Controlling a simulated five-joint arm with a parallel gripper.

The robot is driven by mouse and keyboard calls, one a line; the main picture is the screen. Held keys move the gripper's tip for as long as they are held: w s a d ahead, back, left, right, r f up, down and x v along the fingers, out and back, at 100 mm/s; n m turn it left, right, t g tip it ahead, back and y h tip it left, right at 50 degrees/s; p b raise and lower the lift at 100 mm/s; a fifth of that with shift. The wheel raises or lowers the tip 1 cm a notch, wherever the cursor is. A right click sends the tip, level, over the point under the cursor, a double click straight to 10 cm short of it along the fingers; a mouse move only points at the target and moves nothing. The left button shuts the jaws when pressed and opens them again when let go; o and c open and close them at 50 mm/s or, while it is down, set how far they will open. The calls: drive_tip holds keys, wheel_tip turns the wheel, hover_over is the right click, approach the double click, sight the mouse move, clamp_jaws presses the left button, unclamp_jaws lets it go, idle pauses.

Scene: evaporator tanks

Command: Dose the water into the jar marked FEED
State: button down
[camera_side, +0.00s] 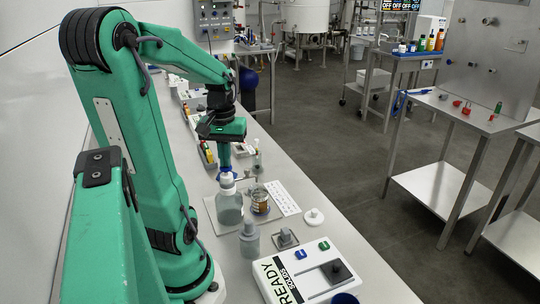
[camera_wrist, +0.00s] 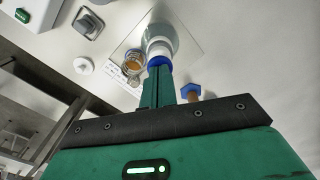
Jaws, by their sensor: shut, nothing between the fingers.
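My gripper (camera_side: 224,163) points down above the bench, and its green fingers are together with nothing between them; they also show in the wrist view (camera_wrist: 159,84). A clear bottle with a white top (camera_side: 229,207) stands just beyond the fingertips. In the wrist view, a blue ring (camera_wrist: 158,61) shows between the fingertips and the bottle's white neck (camera_wrist: 158,48); contact cannot be told. A small glass jar with amber colouring (camera_side: 260,201) stands beside the bottle, also in the wrist view (camera_wrist: 133,62). The FEED mark is not readable on any jar.
A printed white card (camera_side: 283,198) lies beside the jar. A white device marked READY and SOLIDS (camera_side: 310,272) stands at the front. Several items line the bench behind.

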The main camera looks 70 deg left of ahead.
drive_tip(key=shift+r, duration=1.9)
drive_tip(key=shift+f, duration=0.2)
drive_tip(key=shift+f, duration=2.1)
drive_tip(key=shift+r, duration=2.3)
drive_tip(key=shift+f, duration=0.25)
